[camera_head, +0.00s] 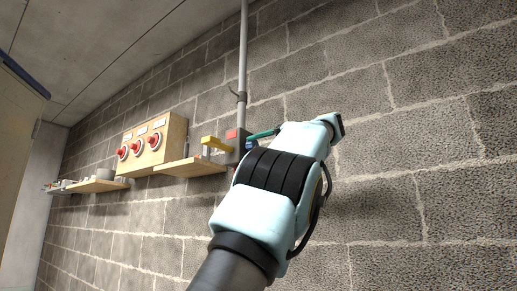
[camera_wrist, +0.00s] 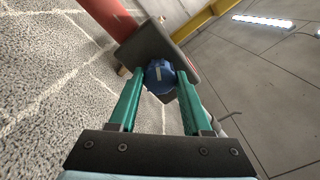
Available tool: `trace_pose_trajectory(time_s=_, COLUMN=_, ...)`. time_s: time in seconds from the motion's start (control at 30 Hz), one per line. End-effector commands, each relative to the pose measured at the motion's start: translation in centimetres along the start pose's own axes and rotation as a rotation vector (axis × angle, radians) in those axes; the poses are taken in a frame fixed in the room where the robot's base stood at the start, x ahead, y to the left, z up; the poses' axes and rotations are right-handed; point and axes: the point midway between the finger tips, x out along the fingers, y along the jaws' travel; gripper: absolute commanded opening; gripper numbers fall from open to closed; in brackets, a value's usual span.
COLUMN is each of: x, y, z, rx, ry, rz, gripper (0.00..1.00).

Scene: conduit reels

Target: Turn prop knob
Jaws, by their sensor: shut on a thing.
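The knob (camera_wrist: 159,74) is blue with a white mark on its face, and it sits on a dark grey box (camera_wrist: 178,45). In the wrist view my gripper (camera_wrist: 161,79) has its two teal fingers on either side of the knob, shut on it. In the head view my gripper (camera_head: 264,134) reaches left to the grey box (camera_head: 240,146) on the block wall. The knob is small there and its mark cannot be made out.
A yellow bar (camera_head: 216,144) and a red part (camera_head: 232,134) are at the box, with a grey conduit (camera_head: 243,60) rising above. To the left are a wooden panel (camera_head: 150,132) with red knobs, a wooden shelf (camera_head: 190,168) and a farther shelf (camera_head: 95,186) bearing small items.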

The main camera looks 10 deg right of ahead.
Motion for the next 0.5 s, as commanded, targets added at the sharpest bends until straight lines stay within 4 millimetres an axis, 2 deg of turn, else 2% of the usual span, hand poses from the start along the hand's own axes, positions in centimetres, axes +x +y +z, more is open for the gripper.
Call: trace_pose_trajectory(time_s=0.5, x=0.0, y=0.2, z=0.12, rx=-0.102, ry=-0.004, rz=0.001, gripper=0.0)
